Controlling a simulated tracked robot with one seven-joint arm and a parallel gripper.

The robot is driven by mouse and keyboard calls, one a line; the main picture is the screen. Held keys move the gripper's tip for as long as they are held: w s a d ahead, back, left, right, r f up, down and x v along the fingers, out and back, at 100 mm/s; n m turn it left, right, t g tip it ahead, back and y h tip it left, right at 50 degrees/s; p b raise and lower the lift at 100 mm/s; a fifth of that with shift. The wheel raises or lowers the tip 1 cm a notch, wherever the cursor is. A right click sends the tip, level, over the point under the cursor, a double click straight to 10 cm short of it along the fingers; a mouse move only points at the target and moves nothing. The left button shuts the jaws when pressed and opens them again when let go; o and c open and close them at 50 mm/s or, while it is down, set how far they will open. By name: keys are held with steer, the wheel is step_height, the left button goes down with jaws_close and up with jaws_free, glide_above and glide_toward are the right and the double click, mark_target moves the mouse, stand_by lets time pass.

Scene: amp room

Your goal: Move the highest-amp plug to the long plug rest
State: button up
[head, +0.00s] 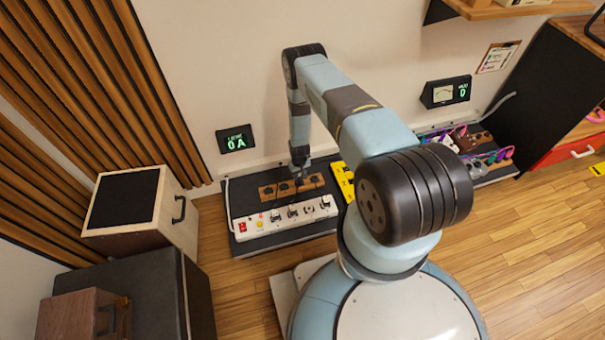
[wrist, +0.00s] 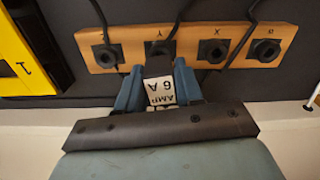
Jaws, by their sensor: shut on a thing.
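My gripper (wrist: 160,92) is shut on a dark plug (wrist: 159,66) with a white label (wrist: 161,93) that reads AMP 6 A, upside down in the wrist view. A long wooden rest (wrist: 185,35) carries a row of dark round seats marked with letters. The plug is at the seat marked Y; I cannot tell whether it is seated or just above it. In the head view the gripper (head: 299,170) points down over the wooden rest (head: 266,192). A white power strip (head: 262,228) with a red switch lies in front of it, with several dark plugs or sockets along it.
Thin black cords cross the rest and strip. A yellow piece (head: 343,178) stands just right of the rest; it shows a mark in the wrist view (wrist: 22,65). A wall display (head: 236,139) reads 0 A. A speaker-like box (head: 125,200) stands at left. Wooden floor is open at right.

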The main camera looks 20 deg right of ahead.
steer(key=shift+f, duration=1.25)
steer(key=shift+f, duration=0.1)
steer(key=o, duration=1.1)
steer(key=shift+o, duration=0.2)
step_height(320, 180, up, 14)
steer(key=shift+f, duration=0.15)
stand_by(0.3)
